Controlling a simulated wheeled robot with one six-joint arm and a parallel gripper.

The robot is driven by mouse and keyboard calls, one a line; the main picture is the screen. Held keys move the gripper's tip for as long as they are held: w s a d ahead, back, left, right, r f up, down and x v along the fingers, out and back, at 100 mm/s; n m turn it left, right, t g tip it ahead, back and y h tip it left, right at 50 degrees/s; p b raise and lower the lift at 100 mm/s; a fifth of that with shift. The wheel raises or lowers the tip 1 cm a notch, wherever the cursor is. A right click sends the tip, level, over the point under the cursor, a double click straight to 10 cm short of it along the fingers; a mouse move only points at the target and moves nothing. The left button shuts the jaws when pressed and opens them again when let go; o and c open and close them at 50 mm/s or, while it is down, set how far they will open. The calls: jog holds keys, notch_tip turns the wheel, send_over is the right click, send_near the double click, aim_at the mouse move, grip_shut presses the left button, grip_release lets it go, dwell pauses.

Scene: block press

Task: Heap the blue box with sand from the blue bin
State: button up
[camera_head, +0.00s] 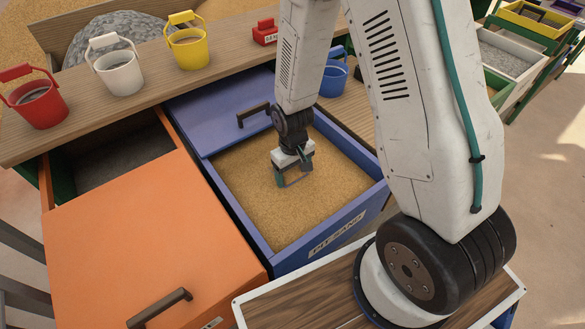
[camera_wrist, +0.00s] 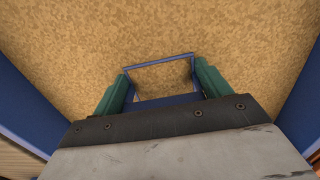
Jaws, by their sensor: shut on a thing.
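The blue bin (camera_head: 372,208), labelled as pit sand, stands open in the head view and holds a broad bed of tan sand (camera_head: 315,215). Its blue lid (camera_head: 215,124) is slid back. My gripper (camera_head: 293,177) is inside the bin, low over the sand. In the wrist view, its green fingers (camera_wrist: 161,84) are shut on the small blue box (camera_wrist: 160,101), one on each side. Sand colour shows inside the box's thin blue rim. I cannot tell how full the box is, or whether it touches the sand.
An orange-lidded bin (camera_head: 145,235) stands left of the blue bin. Red (camera_head: 40,105), white (camera_head: 120,73) and yellow (camera_head: 189,49) buckets stand on the wooden shelf behind. A blue bucket (camera_head: 333,78) is partly behind my arm. Bin walls surround my gripper.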

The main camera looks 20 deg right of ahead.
jog(key=shift+s+d+t, duration=0.1)
jog(key=shift+s+t, duration=0.3)
jog(key=shift+t, duration=0.3)
jog(key=shift+w+r, duration=0.1)
jog(key=shift+r, duration=0.35)
notch_tip(320, 180, up, 20)
jog(key=s, duration=0.2)
jog(key=shift+d, duration=0.15)
jog(key=shift+s+f, duration=0.1)
